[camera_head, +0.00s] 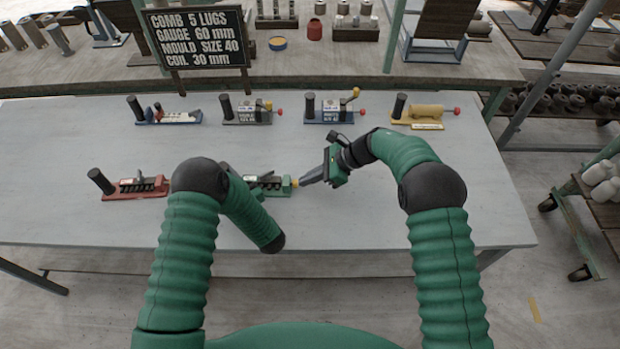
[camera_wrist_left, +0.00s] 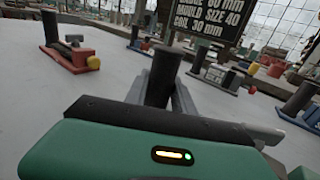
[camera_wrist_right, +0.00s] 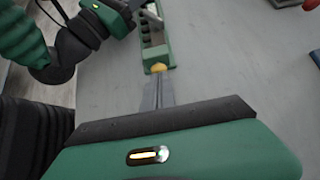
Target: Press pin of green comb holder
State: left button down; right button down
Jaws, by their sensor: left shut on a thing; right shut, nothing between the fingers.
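The green comb holder (camera_head: 270,188) lies on the table in the head view, its left part hidden behind my left arm. Its yellow pin (camera_head: 295,183) sticks out at the right end. My right gripper (camera_head: 302,182) is shut and empty, its tips right at the pin. In the right wrist view the pin (camera_wrist_right: 158,68) lies just ahead of the fingertips (camera_wrist_right: 158,78), in line with them; whether they touch I cannot tell. My left gripper (camera_wrist_left: 162,92) is shut on a dark upright post (camera_wrist_left: 162,72) in the left wrist view; the head view hides it.
A red holder (camera_head: 140,187) stands to the left. Along the back stand a blue-and-white one (camera_head: 168,117), a grey one (camera_head: 248,115), a blue one (camera_head: 331,113) and a yellow one (camera_head: 425,112). A black sign (camera_head: 198,40) stands behind. The table's right side is clear.

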jog(key=shift+s+a, duration=0.15)
jog(key=shift+d, duration=0.35)
jog(key=d, duration=0.3)
jog(key=shift+w+d, duration=0.2)
jog(key=shift+d, duration=0.15)
jog(key=v, duration=1)
jog(key=c, duration=2.2)
grip_release()
